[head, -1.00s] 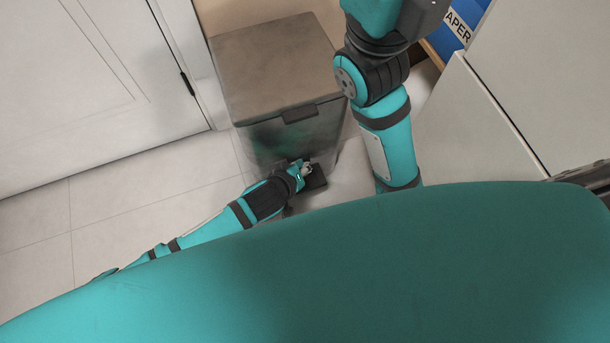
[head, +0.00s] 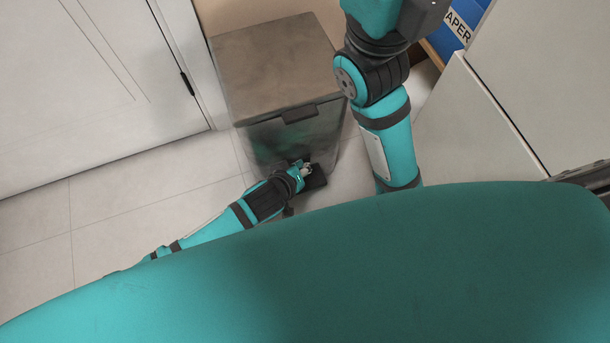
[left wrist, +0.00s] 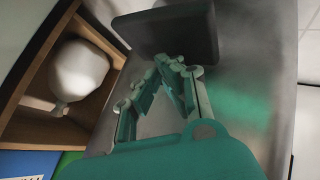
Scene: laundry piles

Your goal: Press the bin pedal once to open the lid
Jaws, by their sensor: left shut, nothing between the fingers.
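The bin is a grey metal box, and its flat lid (head: 270,60) is closed in the head view. Its front (head: 292,140) carries a dark tab just under the lid. The dark pedal (head: 317,178) sticks out low at the bin's front. My left gripper (head: 304,169) is low beside the pedal; contact cannot be made out. In the left wrist view, the shut, empty fingers (left wrist: 168,62) point at the dark pedal plate (left wrist: 168,32), with the bin's front (left wrist: 245,75) on the right. My right arm shows in the head view, but its gripper is hidden.
A white door (head: 90,90) stands left of the bin. A pale cabinet (head: 470,130) is on the right. A blue sign (head: 456,27) is at the top right. A white bag (left wrist: 78,70) sits in a wooden compartment in the left wrist view. Tiled floor (head: 110,205) is clear at left.

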